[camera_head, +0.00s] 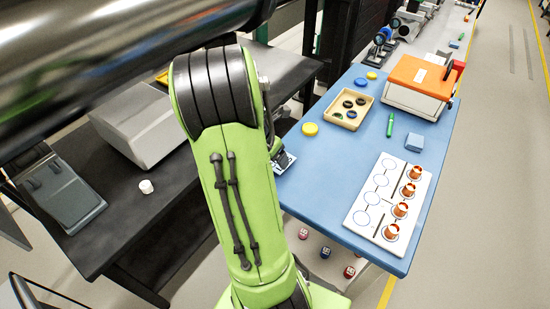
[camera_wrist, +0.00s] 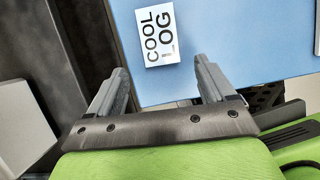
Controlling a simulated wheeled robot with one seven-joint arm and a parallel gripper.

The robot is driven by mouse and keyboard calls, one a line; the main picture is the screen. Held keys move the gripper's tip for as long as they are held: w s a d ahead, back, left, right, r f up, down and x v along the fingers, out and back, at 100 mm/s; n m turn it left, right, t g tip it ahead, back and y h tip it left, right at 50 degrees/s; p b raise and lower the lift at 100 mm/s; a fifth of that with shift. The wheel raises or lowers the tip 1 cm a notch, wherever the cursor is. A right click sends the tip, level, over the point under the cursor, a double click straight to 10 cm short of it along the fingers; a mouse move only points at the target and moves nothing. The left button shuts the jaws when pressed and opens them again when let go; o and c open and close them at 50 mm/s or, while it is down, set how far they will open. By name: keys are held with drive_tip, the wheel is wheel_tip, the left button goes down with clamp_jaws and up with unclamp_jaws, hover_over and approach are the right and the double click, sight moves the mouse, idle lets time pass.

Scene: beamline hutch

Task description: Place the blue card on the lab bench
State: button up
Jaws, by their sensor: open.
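In the head view my arm hides most of the gripper, at the left edge of the blue bench (camera_head: 325,180). A small light-blue block or card (camera_head: 414,142) lies on the bench's right side; I cannot tell which one is the blue card.
A white board with orange cups (camera_head: 348,225) lies at the bench's near end. A wooden tray (camera_head: 347,111), green marker (camera_head: 390,125), yellow lid (camera_head: 310,129) and orange-topped box (camera_head: 415,90) stand farther back. A dark bench (camera_head: 110,235) with equipment is at the left.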

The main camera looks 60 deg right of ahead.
drive_tip(key=w+a+r+m+t+y+p, duration=0.1)
drive_tip(key=w+a+r+m+t, duration=0.15)
drive_tip(key=a+r, duration=0.45)
drive_tip(key=w+a+r+m+t, duration=0.1)
drive_tip(key=w+a+r+m, duration=0.4)
drive_tip(key=a, duration=0.4)
drive_tip(key=s+a+r+m+t+y, duration=0.1)
drive_tip(key=s+a+m, duration=0.3)
drive_tip(key=a, duration=0.5)
drive_tip(key=s+a+r+m+t+y, duration=0.2)
drive_tip(key=s+a+r+m, duration=0.2)
drive_tip(key=a, duration=0.5)
drive_tip(key=shift+s, duration=0.25)
